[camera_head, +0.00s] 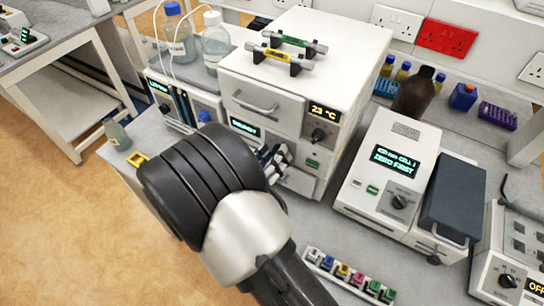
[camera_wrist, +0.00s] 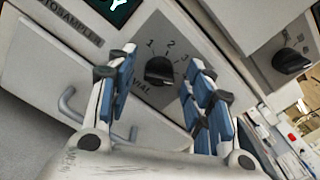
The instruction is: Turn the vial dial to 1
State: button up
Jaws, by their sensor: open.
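The vial dial (camera_wrist: 159,71) is a black knob on a grey plate marked 1, 2 and 3, with VIAL lettered below, on the autosampler front. I cannot clearly tell which number its pointer faces. My gripper (camera_wrist: 164,57) is open, with one blue-padded finger on each side of the dial in the wrist view. The knob shows between the fingers, and no contact is clear. In the head view my gripper (camera_head: 274,160) is at the front of the white instrument (camera_head: 262,75), and my arm hides the vial dial.
A second black knob (camera_wrist: 292,60) is right of the gripper; it also shows below the 23 °C display (camera_head: 318,134). A drawer handle (camera_wrist: 72,108) sits lower left. Bottles (camera_head: 216,42) stand left, a cell instrument (camera_head: 395,170) right, and a vial rack (camera_head: 348,277) in front.

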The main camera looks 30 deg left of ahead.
jog(key=shift+c, duration=0.2)
jog(key=c, duration=1)
